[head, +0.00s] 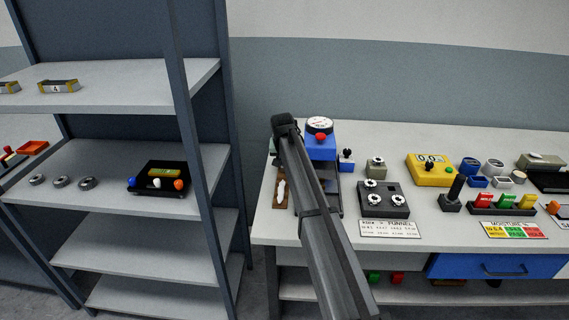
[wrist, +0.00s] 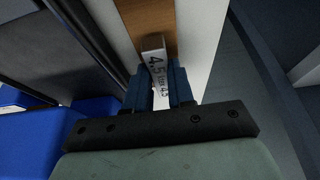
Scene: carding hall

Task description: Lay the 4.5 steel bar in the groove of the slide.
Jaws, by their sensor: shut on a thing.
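The 4.5 steel bar (wrist: 156,62) is a pale block with "4.5" printed on its face. My gripper (wrist: 164,86) is shut on it, with one dark blue finger on each side. The bar is in front of a brown board (wrist: 147,16); I cannot tell whether they touch. In the head view, my arm hides the bar and fingers. The brown board (head: 280,193) with pale shapes lies left of my arm. A blue device (head: 321,148) with a dial and red knob stands behind. A dark tray-like part, perhaps the slide (head: 333,192), shows beside my arm; its groove cannot be made out.
A dark block (head: 384,201) with knobs, a printed card (head: 390,229) and a yellow meter (head: 431,169) stand to the right on the table (head: 412,144). A grey shelf unit (head: 195,155) with parts stands at the left, a gap from the table.

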